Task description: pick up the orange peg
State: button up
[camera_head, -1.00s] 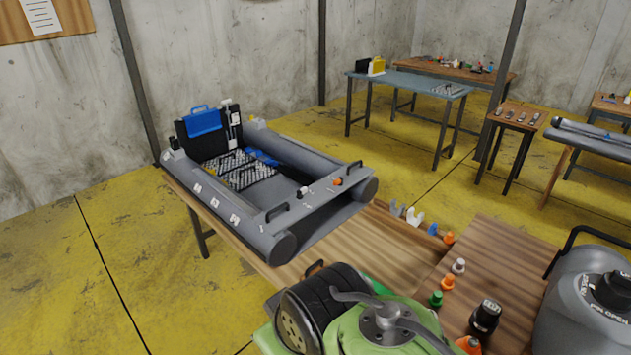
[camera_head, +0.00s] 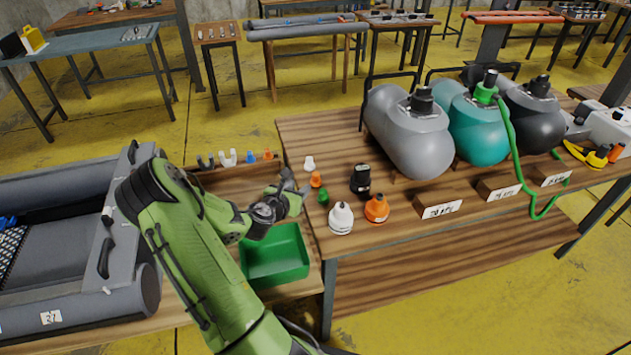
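Several orange pieces show. A small orange peg (camera_head: 316,180) stands on the wooden table, between a white peg (camera_head: 309,163) and a green peg (camera_head: 323,197). A larger orange cap-like piece (camera_head: 376,208) stands to its right. Another small orange piece (camera_head: 268,155) ends the row on the lower table at left. Which one the task means, I cannot tell for sure. My gripper (camera_head: 296,183) is just left of the small orange peg, near the table's left edge. Its fingers look spread, with nothing visible between them. It appears apart from the peg.
A green bin (camera_head: 275,257) lies below my gripper. A white piece (camera_head: 341,218) and a black piece (camera_head: 361,180) stand near the pegs. Grey (camera_head: 408,135), teal (camera_head: 470,125) and black tanks stand behind right. The front-middle tabletop is fairly clear.

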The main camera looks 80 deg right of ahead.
aim_at(314, 177)
jog(key=x, duration=0.4)
jog(key=b+x, duration=0.1)
jog(key=x, duration=0.3)
jog(key=b+x, duration=0.1)
jog(key=x, duration=0.4)
jog(key=shift+a+f, duration=0.1)
jog(key=shift+f, duration=0.3)
jog(key=shift+a+r, duration=0.1)
jog(key=shift+c, duration=0.2)
grip_shut()
